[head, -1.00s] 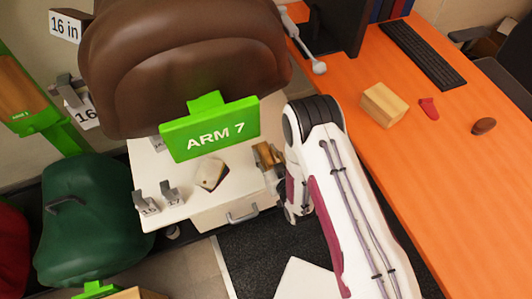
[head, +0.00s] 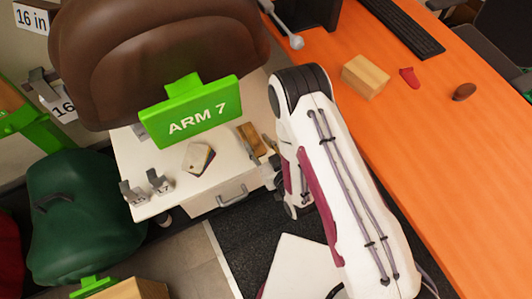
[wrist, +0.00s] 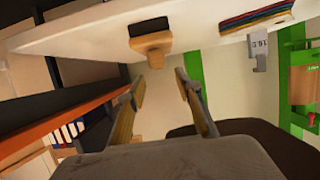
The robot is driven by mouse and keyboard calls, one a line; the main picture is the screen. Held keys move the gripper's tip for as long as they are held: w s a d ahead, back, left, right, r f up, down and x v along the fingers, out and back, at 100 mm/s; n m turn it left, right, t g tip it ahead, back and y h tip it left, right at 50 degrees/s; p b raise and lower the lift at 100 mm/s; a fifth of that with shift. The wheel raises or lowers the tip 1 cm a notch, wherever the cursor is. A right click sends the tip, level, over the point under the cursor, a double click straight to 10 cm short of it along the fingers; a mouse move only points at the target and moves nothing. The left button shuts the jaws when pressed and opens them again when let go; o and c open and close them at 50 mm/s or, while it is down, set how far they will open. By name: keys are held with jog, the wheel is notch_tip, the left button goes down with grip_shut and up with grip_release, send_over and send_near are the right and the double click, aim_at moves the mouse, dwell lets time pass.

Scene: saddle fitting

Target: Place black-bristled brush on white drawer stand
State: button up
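The black-bristled brush (head: 251,139) lies on the right part of the white drawer stand (head: 180,193), near its edge. In the wrist view the brush (wrist: 150,43) shows a tan wooden body with black bristles against the white top of the stand (wrist: 80,32). My gripper (wrist: 162,88) is open, with nothing between its two tan fingers. The fingertips are apart from the brush, a short way off its near end. In the head view my gripper is just right of the brush, partly hidden by my arm.
A stack of coloured samples (head: 198,158) and grey number clips (head: 158,181) share the stand top. A green ARM 7 sign (head: 190,110) and brown saddle (head: 160,55) rise behind. The orange desk (head: 430,140) holds a wooden block (head: 365,76).

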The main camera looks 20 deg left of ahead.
jog(key=shift+v, duration=2.7)
jog(key=shift+w, duration=0.1)
